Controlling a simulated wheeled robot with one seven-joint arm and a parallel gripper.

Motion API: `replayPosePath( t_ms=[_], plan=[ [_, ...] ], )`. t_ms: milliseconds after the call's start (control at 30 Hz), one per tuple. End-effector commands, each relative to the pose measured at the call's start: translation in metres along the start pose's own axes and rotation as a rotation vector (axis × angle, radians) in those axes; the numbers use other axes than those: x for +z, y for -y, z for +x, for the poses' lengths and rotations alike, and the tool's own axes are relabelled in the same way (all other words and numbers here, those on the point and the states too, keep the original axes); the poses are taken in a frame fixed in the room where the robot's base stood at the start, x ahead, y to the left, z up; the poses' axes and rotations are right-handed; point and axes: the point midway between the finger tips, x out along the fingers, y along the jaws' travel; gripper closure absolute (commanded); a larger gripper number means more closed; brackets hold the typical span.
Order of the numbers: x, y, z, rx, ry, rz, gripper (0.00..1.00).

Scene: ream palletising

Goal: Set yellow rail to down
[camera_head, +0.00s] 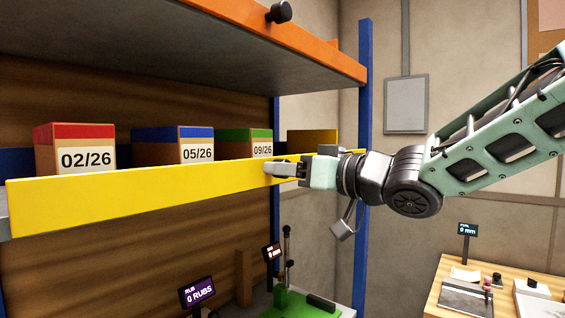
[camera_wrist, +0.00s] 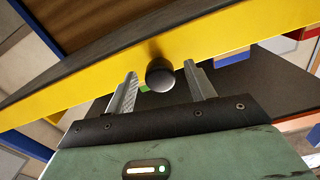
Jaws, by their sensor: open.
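The yellow rail (camera_head: 140,198) runs across the front of the shelf, in front of the boxes, and covers their lower parts. In the wrist view the yellow rail (camera_wrist: 225,45) crosses the picture at a slant, with a dark round knob (camera_wrist: 160,75) on its face. My gripper (camera_head: 275,169) is at the right part of the rail. In the wrist view my gripper (camera_wrist: 160,88) is open, with one finger on each side of the knob. I cannot tell whether the fingers touch it.
Boxes labelled 02/26 (camera_head: 80,150), 05/26 (camera_head: 175,146) and 09/26 (camera_head: 245,143) stand behind the rail. An orange-edged shelf (camera_head: 300,40) with a dark knob (camera_head: 279,12) is above. A blue post (camera_head: 364,150) stands at right. Below are a green device (camera_head: 300,302) and a wooden desk (camera_head: 500,300).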

Motion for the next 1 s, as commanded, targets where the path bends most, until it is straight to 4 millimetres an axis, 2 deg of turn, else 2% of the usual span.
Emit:
replayPosePath(
  t_ms=[200,500,700,1000],
  plan=[
    [-0.001,0.000,0.017,0.000,0.000,0.000,0.46],
    [0.000,0.000,0.018,0.001,0.000,-0.001,0.46],
    [0.000,0.000,0.018,0.001,0.000,-0.001,1.00],
    [0.004,-0.001,0.017,-0.003,-0.020,-0.001,1.00]
  ],
)
